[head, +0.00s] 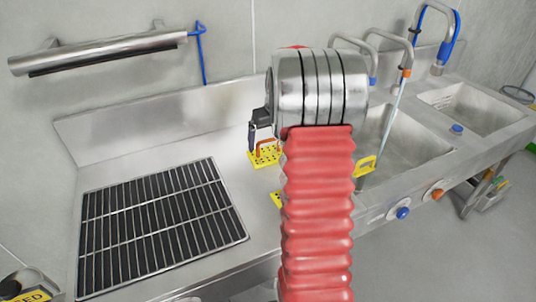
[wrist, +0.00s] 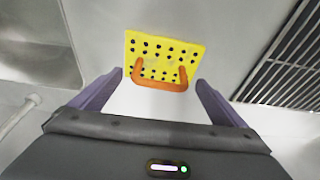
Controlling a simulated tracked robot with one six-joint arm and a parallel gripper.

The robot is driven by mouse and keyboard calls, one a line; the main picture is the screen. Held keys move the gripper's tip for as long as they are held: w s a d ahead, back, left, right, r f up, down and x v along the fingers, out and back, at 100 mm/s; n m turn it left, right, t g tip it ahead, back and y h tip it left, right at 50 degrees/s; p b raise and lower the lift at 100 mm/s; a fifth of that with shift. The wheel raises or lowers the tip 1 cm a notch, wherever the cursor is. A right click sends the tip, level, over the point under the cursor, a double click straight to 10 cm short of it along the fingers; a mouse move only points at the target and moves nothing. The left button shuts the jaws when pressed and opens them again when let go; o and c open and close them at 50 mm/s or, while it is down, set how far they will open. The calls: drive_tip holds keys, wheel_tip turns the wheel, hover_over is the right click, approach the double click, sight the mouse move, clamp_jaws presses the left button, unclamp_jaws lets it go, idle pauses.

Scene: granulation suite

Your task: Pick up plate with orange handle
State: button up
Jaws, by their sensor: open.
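The yellow plate with round holes (head: 264,160) lies on the steel counter in the head view, partly hidden by my arm. In the wrist view the plate (wrist: 166,47) is ahead of my gripper, and its orange U-shaped handle (wrist: 160,85) faces me. My gripper (wrist: 160,77) is open, with one purple finger on each side of the handle. The handle appears between the fingertips, with gaps on both sides; I cannot tell the remaining distance in depth. In the head view my gripper (head: 262,136) is above and beside the plate, largely hidden behind my wrist.
A black slatted grate (head: 160,222) lies in the counter to the left. Another yellow piece (head: 366,166) is at the sink edge, and a yellow bit (head: 276,200) shows beside my arm. Sinks (head: 405,140) with taps are to the right. A steel rail (head: 100,52) hangs on the wall.

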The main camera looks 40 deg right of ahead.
drive_tip(key=shift+x, duration=1.35)
drive_tip(key=shift+c, duration=0.6)
drive_tip(key=shift+r, duration=0.1)
drive_tip(key=c, duration=1.3)
wheel_tip(320, 180, up, 10)
